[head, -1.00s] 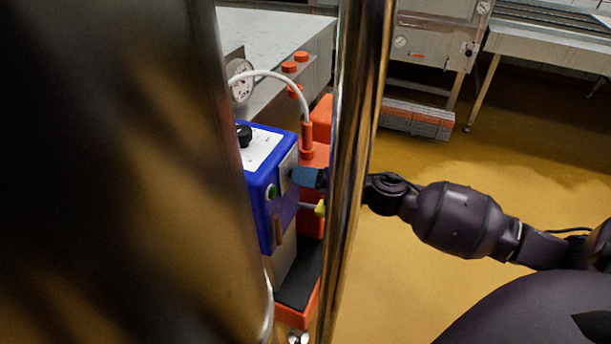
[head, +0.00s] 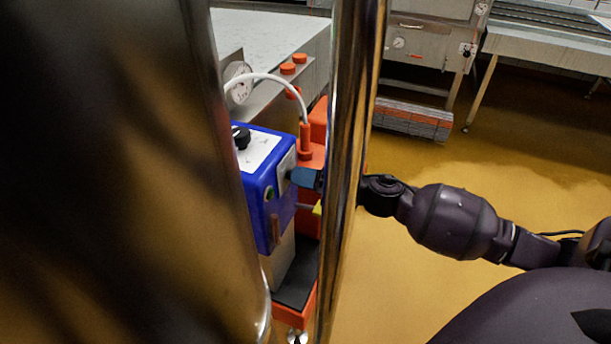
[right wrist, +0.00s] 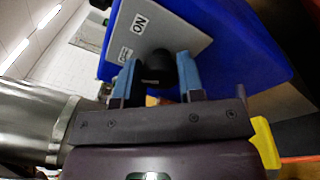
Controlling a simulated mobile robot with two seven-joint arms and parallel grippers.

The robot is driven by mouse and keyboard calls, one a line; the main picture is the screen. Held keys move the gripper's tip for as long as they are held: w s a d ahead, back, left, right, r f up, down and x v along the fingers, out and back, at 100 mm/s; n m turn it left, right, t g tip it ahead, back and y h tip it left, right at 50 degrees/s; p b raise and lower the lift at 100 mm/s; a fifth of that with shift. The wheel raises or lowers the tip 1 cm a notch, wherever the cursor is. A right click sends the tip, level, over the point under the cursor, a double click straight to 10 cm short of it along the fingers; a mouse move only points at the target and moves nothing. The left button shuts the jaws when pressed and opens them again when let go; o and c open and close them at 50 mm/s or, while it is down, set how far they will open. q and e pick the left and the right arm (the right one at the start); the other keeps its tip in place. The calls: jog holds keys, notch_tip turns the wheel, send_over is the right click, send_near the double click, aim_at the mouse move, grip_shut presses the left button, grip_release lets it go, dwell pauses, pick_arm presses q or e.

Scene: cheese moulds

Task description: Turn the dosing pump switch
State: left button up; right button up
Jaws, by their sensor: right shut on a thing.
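The dosing pump (head: 268,205) is a blue box on an orange stand in the head view. Its grey side plate (right wrist: 160,28) carries an "ON" label (right wrist: 140,22) and a second, smaller label in the right wrist view. The switch, a black knob (right wrist: 155,68), stands out from this plate. My right gripper (right wrist: 157,80) is shut on the knob, with one blue fingertip on each side. In the head view the right gripper (head: 305,178) meets the pump's side, and a metal post partly hides my wrist. The knob's pointing direction is unclear. My left gripper is not in view.
A large dark shiny cylinder (head: 110,170) fills the left of the head view. An upright metal post (head: 346,170) stands between the pump and my right arm. A white hose (head: 285,80) arches over the pump. Yellow-brown floor (head: 450,175) is open to the right.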

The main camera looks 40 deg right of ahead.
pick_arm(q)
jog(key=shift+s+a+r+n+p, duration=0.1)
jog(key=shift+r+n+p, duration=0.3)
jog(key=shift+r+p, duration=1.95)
pick_arm(e)
jog(key=shift+m+t+p, duration=0.5)
jog(key=shift+m, duration=5.2)
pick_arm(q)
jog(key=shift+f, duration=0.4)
pick_arm(e)
jog(key=shift+f, duration=0.1)
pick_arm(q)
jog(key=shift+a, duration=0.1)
pick_arm(e)
jog(key=o, duration=0.9)
jog(key=shift+s, duration=0.1)
pick_arm(q)
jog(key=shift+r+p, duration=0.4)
jog(key=shift+p, duration=0.1)
pick_arm(e)
jog(key=v, duration=1)
jog(key=shift+s+d, duration=0.2)
jog(key=shift+s, duration=0.1)
